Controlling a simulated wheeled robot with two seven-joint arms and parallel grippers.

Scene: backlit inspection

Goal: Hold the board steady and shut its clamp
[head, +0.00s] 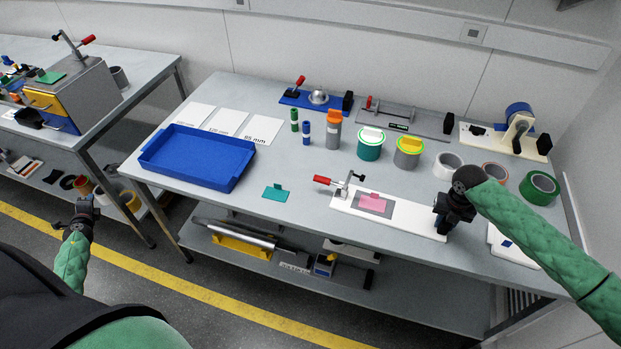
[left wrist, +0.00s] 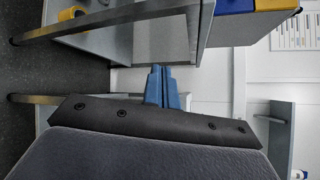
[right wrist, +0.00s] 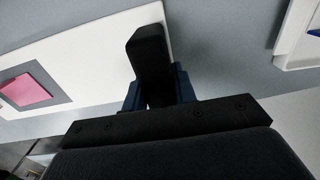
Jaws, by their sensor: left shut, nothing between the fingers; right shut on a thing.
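The white board (head: 413,221) lies on the grey table at the front right. A pink piece (head: 372,201) sits on its grey patch; the piece also shows in the right wrist view (right wrist: 25,89). The clamp (head: 346,188) stands at the board's left end, its red handle (head: 322,180) pointing out to the left. I cannot tell whether it presses on anything. My right gripper (head: 441,214) is shut on the black grip (right wrist: 149,52) at the board's right end. My left gripper (head: 86,203) is shut and empty, low over the floor, far left of the board.
A blue tray (head: 198,157) and a small teal piece (head: 276,192) lie left of the board. Jars, bottles and tape rolls stand behind it. A white tray (head: 513,246) is right of my right gripper. A second bench (head: 150,80) stands at the left.

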